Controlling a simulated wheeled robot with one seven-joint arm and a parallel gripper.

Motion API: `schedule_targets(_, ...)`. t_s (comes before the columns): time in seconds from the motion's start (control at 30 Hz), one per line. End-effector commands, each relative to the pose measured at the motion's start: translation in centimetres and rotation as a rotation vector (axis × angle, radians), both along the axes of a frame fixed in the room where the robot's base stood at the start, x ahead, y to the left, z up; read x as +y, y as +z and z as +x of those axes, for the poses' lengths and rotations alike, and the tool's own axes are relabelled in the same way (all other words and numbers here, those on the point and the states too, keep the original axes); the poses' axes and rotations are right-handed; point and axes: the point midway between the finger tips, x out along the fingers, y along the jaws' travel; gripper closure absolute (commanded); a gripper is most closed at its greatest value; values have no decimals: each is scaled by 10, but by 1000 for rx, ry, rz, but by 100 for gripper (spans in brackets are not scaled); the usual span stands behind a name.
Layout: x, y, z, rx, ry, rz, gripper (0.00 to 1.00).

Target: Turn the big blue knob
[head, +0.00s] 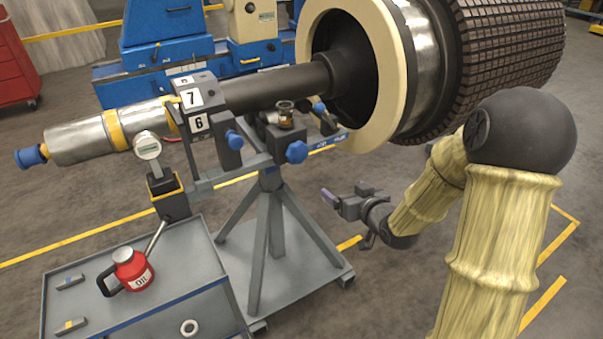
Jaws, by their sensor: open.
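The big blue knob (297,152) sits on the front of the rotor stand (262,240), just below a small brass-coloured fitting. Another blue knob (235,140) is to its left, and a smaller blue one (320,107) is above it to the right; the big knob looks the largest of these. My gripper (328,197) is open and empty, below and to the right of the big knob and apart from it. It points left, and its fingers are small in this view.
The rotor shaft (280,85) rests across the stand, with a large cream ring (397,75) at right. A grey cart (170,265) at lower left carries a red oil can (133,272). Blue machines (165,45) stand behind. The floor around my gripper looks free.

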Motion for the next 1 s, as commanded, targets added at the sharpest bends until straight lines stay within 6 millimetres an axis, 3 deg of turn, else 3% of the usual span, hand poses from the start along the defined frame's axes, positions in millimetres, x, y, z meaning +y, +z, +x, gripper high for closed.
schedule_targets(0.03, 6, -21, 5, -47, 24, 51, 14)
schedule_targets(0.13, 17, -24, 11, -149, 69, 153, 14)
schedule_targets(0.33, 25, -19, 13, -251, 113, 266, 14)
schedule_targets(0.73, 27, -15, 15, -258, 115, 270, 14)
schedule_targets(1.0, 45, -15, 39, -259, 116, 270, 14)
